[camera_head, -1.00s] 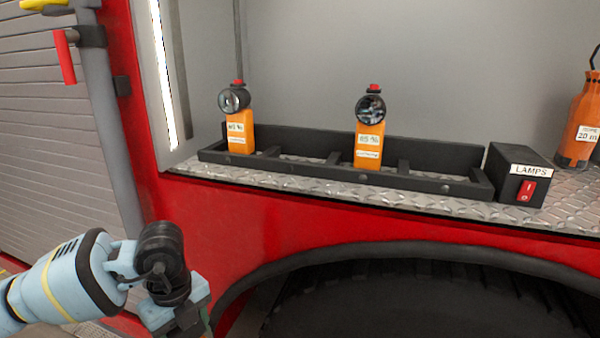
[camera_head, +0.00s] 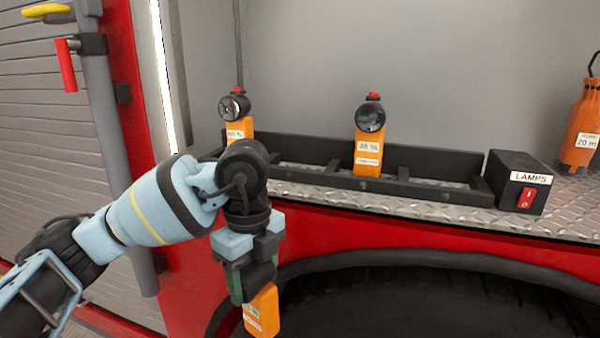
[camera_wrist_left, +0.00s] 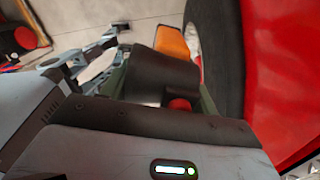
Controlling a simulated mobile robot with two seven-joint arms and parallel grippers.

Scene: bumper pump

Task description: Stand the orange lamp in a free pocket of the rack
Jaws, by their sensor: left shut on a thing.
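My left gripper (camera_head: 250,282) is shut on the black head of an orange lamp (camera_head: 262,312). The lamp's orange body with a white label points down, in front of the wheel arch and below the shelf edge. In the left wrist view the orange body (camera_wrist_left: 172,42), black head (camera_wrist_left: 163,70) and red button (camera_wrist_left: 180,104) show between the fingers. The black rack (camera_head: 425,189) stands on the shelf. One lamp (camera_head: 368,140) stands in a middle pocket and another (camera_head: 237,128) at its left end. The right-end pocket is empty; a gap between the lamps also looks empty. My arm hides the rack's left front.
A black box labelled LAMPS (camera_head: 518,181) with a red switch stands right of the rack. An orange bottle-shaped bag (camera_head: 581,128) stands farther right. The red wheel arch and tyre (camera_head: 400,300) lie below the shelf. A grey pipe (camera_head: 100,120) runs at left.

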